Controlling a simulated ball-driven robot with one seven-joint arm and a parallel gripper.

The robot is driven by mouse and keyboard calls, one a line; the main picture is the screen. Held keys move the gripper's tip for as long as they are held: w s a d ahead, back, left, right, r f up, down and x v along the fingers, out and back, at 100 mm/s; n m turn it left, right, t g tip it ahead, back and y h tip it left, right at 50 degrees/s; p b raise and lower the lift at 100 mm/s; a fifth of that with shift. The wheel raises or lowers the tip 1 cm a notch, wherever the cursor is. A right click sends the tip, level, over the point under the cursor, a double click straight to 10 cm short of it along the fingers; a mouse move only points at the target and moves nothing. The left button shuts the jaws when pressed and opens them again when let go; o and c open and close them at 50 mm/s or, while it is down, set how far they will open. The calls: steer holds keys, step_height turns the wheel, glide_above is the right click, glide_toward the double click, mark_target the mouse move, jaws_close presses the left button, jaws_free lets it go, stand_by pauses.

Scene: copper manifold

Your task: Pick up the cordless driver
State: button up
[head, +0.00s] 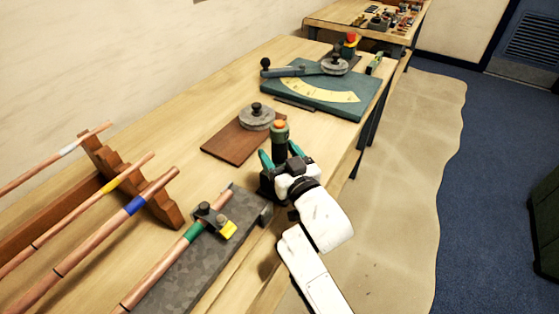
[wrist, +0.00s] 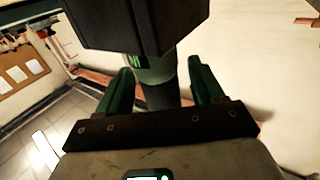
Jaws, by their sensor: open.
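The cordless driver (head: 279,140) stands on the bench in the head view, a dark green upright body with an orange top. My gripper (head: 280,155) is open at the near side of it, with one teal finger on either side. In the wrist view, the driver (wrist: 157,75) shows as a grey-green shaft with a black block above it. The driver's foot is hidden in the head view.
A brown board with a round grey weight (head: 257,117) lies just left. A grey block (head: 190,270) with a clamped copper pipe is in front. A wooden rack (head: 130,185) holds more pipes at left. A teal plate with a yellow scale (head: 315,90) lies behind.

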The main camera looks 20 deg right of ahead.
mark_target(279, 123)
steer(key=c, duration=1)
steer(key=shift+r, duration=0.1)
steer(key=shift+c, duration=0.6)
step_height(279, 123, up, 10)
steer(key=shift+p, duration=0.3)
step_height(279, 123, up, 9)
steer(key=p, duration=0.7)
steer(key=shift+p, duration=0.3)
steer(key=shift+s, duration=0.1)
